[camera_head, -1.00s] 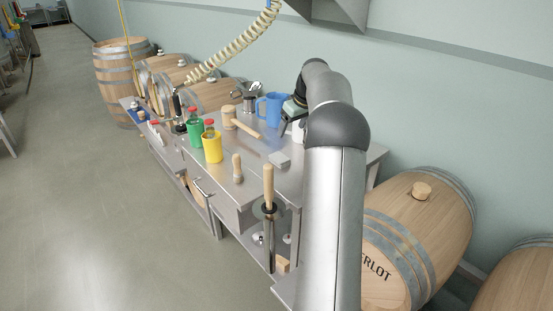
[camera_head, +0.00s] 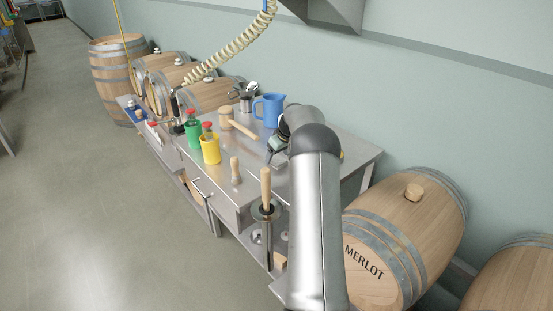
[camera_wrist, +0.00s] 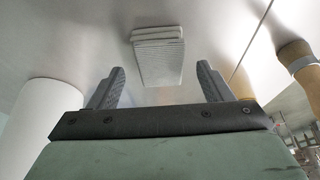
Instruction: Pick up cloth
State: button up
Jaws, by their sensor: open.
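The cloth (camera_wrist: 158,55) is a folded, light grey, ribbed stack lying flat on the steel table (camera_head: 215,180). In the wrist view it is ahead of my gripper (camera_wrist: 158,88), centred between the two dark fingers, which stand apart with nothing held. The cloth is a short way beyond the fingertips, not clearly touching them. In the head view my gripper (camera_head: 272,152) is low over the table's right part. There the gripper and arm largely hide the cloth.
A barrel marked MERLOT (camera_head: 400,235) is at the right.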

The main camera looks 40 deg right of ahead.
jog(key=shift+x, duration=1)
jog(key=c, duration=1.1)
jog(key=shift+r, duration=0.1)
jog(key=shift+r, duration=0.55)
jog(key=shift+w+b+v, duration=0.25)
jog(key=shift+b+v, duration=0.25)
jog(key=shift+v, duration=0.7)
jog(key=s+a+r+b, duration=0.1)
jog(key=s+r, duration=0.2)
jog(key=s, duration=0.1)
jog(key=s+a+r+b, duration=0.1)
jog(key=s+r+b, duration=0.1)
jog(key=s+r, duration=0.1)
jog(key=s+a+r+b, duration=0.1)
jog(key=s+r, duration=0.2)
jog(key=s, duration=0.3)
jog(key=shift+s+a+r+b, duration=0.15)
jog(key=shift+a+r+b, duration=0.1)
jog(key=shift+b, duration=0.1)
